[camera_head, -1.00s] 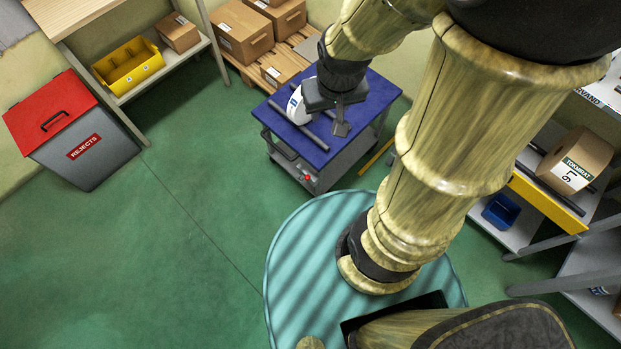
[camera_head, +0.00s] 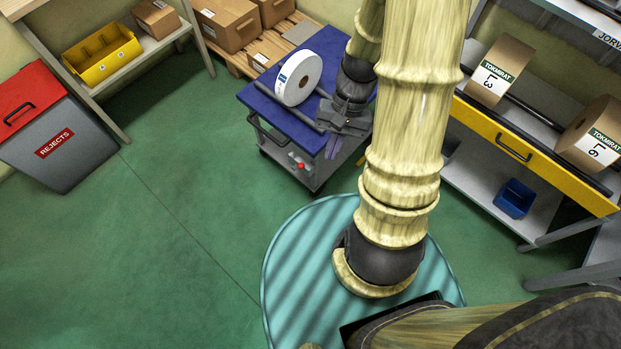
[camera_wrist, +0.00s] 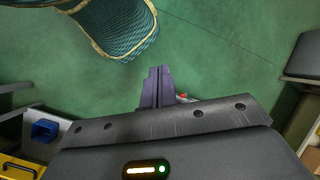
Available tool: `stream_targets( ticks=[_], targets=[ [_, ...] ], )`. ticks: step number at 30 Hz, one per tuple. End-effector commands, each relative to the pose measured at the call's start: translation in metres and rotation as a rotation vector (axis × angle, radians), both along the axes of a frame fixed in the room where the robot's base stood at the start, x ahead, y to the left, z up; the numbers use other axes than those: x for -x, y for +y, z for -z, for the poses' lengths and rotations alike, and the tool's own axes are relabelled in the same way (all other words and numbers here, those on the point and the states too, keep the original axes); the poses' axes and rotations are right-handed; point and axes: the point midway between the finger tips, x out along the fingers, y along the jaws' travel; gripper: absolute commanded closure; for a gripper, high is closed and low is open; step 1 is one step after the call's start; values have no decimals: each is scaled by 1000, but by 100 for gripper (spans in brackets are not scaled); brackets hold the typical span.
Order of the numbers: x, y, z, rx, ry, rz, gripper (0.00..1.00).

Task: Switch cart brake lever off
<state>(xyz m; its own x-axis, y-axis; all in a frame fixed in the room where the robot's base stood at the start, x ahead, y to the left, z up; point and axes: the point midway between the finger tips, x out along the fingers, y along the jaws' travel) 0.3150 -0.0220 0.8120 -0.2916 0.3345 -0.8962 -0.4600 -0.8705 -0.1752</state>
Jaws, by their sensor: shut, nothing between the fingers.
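The cart (camera_head: 268,108) has a blue top and grey sides and stands at the upper middle of the head view. Its brake lever, a small red-tipped part (camera_head: 300,165), is low on the near side. The red tip also shows in the wrist view (camera_wrist: 183,97), just right of my fingertips. In the wrist view the fingers (camera_wrist: 157,86) are together. I cannot tell the lever's exact setting or whether the fingers touch it.
A white roll (camera_head: 298,78) stands on the cart between dark bars. A dark push handle (camera_head: 268,135) sticks out at its left. A shelf with a yellow drawer front (camera_head: 535,158) and brown rolls is at right. A rejects bin (camera_head: 60,150) is far left. The green floor between is clear.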

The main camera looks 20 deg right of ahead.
Motion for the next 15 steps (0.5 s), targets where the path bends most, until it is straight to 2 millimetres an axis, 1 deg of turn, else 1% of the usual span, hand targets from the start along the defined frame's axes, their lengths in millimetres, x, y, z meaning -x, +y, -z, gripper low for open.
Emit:
stream_targets(
  ticks=[1, 6, 15],
  targets=[
    [2, 0, 25, -29, 32, 28, 100],
    [5, 2, 67, -128, 122, 119, 100],
    [6, 6, 138, -327, 256, 283, 100]
  ],
)
